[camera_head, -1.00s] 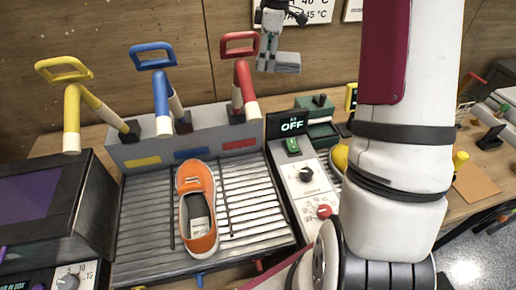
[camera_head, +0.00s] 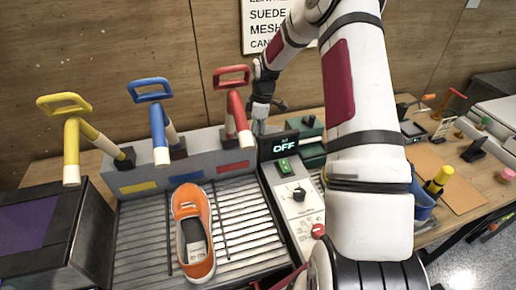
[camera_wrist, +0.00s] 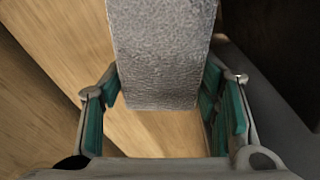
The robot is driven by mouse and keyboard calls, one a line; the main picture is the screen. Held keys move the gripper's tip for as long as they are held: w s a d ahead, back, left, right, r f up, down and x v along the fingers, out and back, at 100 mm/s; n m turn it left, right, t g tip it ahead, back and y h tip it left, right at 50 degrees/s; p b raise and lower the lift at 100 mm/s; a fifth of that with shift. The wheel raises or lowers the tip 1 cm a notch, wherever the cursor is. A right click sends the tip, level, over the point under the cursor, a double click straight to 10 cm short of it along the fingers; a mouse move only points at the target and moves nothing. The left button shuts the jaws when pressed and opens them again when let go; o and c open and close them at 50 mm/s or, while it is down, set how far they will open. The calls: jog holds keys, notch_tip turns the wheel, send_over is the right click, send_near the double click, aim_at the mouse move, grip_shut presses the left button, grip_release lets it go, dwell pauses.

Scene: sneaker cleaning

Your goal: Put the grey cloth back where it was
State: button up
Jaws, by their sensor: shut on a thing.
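The grey cloth (camera_wrist: 165,55) is a folded, rough-textured block between the green-lined fingers of my gripper (camera_wrist: 165,110) in the wrist view. My gripper is shut on it. Wooden surface shows below and to the left of the cloth in that view. In the head view my gripper (camera_head: 262,108) is low behind the grey machine, beside the red handle and just left of the OFF display. The cloth is hidden there behind the machine and display.
An orange sneaker (camera_head: 193,232) lies on the slatted rack (camera_head: 143,235). Yellow (camera_head: 72,150), blue (camera_head: 160,130) and red (camera_head: 238,115) handles rise along the machine's back. The OFF display (camera_head: 280,146) and a green box (camera_head: 312,150) stand close to my gripper. A dark surface (camera_wrist: 270,60) borders its right side.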

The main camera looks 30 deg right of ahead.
notch_tip(320, 180, down, 8)
jog(key=shift+f+p, duration=0.1)
jog(key=shift+p, duration=0.3)
jog(key=shift+f, duration=0.1)
jog(key=o, duration=1.4)
jog(key=shift+c, duration=0.2)
